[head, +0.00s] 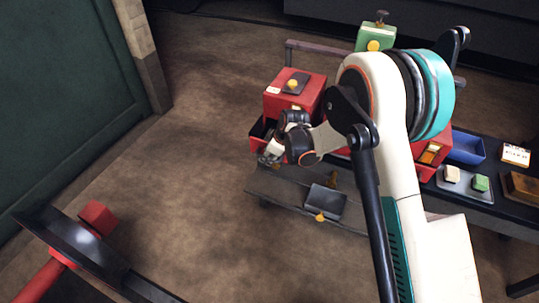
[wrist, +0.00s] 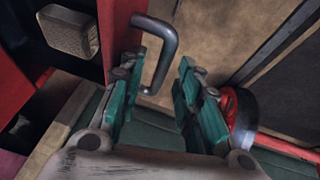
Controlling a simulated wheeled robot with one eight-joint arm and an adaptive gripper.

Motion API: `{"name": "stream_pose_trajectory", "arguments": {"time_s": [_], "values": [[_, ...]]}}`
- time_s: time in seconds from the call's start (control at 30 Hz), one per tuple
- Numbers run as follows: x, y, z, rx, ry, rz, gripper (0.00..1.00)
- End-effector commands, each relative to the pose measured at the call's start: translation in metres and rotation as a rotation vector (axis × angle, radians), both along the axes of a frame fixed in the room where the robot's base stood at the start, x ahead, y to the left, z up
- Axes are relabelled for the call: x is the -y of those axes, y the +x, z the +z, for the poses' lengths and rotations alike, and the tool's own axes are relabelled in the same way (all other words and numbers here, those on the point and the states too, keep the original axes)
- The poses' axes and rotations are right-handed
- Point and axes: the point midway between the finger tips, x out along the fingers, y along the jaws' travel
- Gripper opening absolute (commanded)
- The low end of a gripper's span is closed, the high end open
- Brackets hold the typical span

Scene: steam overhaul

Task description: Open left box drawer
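The left box is a red box (head: 294,92) on the bench, left of my arm in the head view. Its drawer (head: 257,134) stands out from the box, with a dark interior showing. In the wrist view the red drawer front (wrist: 119,38) carries a grey bent handle (wrist: 166,62). A beige block (wrist: 68,32) shows in the dark space behind the front. My gripper (wrist: 157,82) is open, its green fingers on either side of the handle's lower end, with a gap at the right finger. In the head view my gripper (head: 271,157) is at the drawer's front, partly hidden by my wrist.
A second red box (head: 432,148) is partly behind my arm. A blue bin (head: 466,147) and a tray with blocks (head: 463,190) stand to its right. A dark grey box (head: 325,201) is on the lower shelf.

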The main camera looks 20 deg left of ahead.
Motion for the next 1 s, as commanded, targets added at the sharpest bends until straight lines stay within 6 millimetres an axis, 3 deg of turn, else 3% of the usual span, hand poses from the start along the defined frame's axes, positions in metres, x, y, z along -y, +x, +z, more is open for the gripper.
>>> {"name": "stream_pose_trajectory", "arguments": {"time_s": [0.27,0.8,1.0], "values": [[0.004,-0.002,0.009,0.000,0.000,0.000,0.31],[0.037,-0.019,0.090,0.000,0.000,0.000,0.31],[0.043,-0.022,0.106,0.000,0.000,0.000,0.31]]}}
